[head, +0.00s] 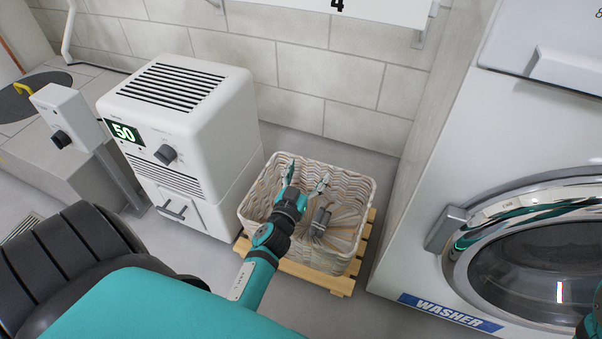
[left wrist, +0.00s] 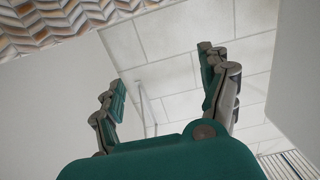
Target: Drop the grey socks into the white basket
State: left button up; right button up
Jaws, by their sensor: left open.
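In the left wrist view my left gripper (left wrist: 165,88) is also open and empty. A small dark grey bundle, which looks like the grey socks (head: 320,217), lies inside the basket, beside my gripper and apart from its fingers. My wrist hides part of the basket's inside. My right gripper is not clearly in view.
The basket stands on a wooden pallet (head: 318,278). A white machine (head: 185,125) with a "50" display is close on the left. The washer (head: 510,200) stands on the right. A tiled wall (head: 330,75) is behind. Grey floor is clear in front of the pallet.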

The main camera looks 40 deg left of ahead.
pick_arm(q)
notch_tip(320, 180, up, 10)
jog(key=shift+f, duration=0.15)
dwell(0.6)
